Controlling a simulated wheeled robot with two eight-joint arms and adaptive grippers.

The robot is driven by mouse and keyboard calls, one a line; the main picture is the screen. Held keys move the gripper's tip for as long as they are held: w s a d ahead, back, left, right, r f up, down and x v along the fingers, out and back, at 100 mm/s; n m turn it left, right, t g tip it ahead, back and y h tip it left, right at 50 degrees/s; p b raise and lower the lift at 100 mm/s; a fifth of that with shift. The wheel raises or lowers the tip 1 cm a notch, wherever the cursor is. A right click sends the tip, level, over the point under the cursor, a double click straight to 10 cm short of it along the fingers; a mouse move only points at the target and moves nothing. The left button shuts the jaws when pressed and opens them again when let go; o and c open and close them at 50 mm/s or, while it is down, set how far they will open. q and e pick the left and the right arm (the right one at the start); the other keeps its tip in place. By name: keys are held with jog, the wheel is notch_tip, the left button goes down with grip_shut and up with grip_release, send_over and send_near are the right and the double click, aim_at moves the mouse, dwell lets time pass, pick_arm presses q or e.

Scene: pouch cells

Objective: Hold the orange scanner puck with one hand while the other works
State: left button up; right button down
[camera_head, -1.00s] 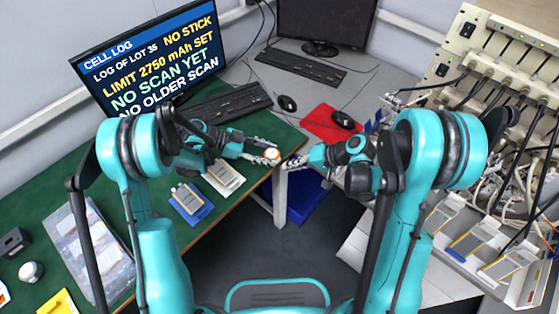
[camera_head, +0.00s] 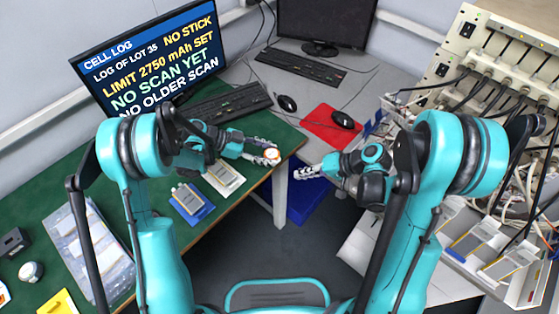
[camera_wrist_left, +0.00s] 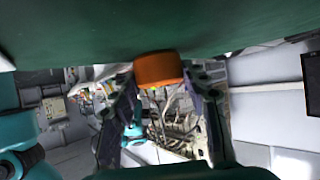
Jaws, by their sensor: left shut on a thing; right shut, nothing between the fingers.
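A pouch cell in a blue tray (camera_head: 207,212) and one in a pale tray (camera_head: 238,186) lie on the green table.
The screen (camera_head: 150,60) reads "LIMIT 2750 mAh SET", "NO SCAN YET", "NO OLDER SCAN", "NO STICK". A red mouse pad (camera_head: 320,129) lies on the grey desk. A cabled rack (camera_head: 480,60) with cells below it stands right. A blue bin (camera_head: 310,205) is under the table.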

pick_arm(q)
jog(key=o, duration=0.9)
jog(key=v, duration=1.2)
jog(key=s+r+n+t+y, duration=0.3)
jog(key=s+r+n+y, duration=0.35)
jog(key=s+n, duration=0.25)
jog(key=s+a+n+t+y, duration=0.1)
jog(key=s+a+n+y, duration=0.1)
jog(key=s+n, duration=0.1)
jog(key=s+a+r+n+t+y, duration=0.1)
jog(key=s+a+n, duration=0.1)
jog(key=s+n, duration=0.1)
jog(key=s+a+n+t+y, duration=0.2)
jog(key=s+n, duration=0.1)
jog(key=s, duration=0.2)
jog(key=shift+s+a+r+y, duration=0.1)
jog(key=shift+s+r+y, duration=0.2)
jog(key=shift+s+y, duration=0.05)
pick_arm(e)
jog(key=s+d+r+t+h, duration=0.2)
jog(key=s+d+r+h, duration=0.2)
jog(key=s+r, duration=0.2)
jog(key=s+d+r+n+t+h, duration=0.1)
jog(key=s+d+r+h, duration=0.3)
jog(key=r, duration=0.4)
jog(key=s+t+h, duration=0.1)
jog(key=s, duration=0.1)
jog(key=shift+s+r+h, duration=0.3)
jog(key=shift+s, duration=0.05)
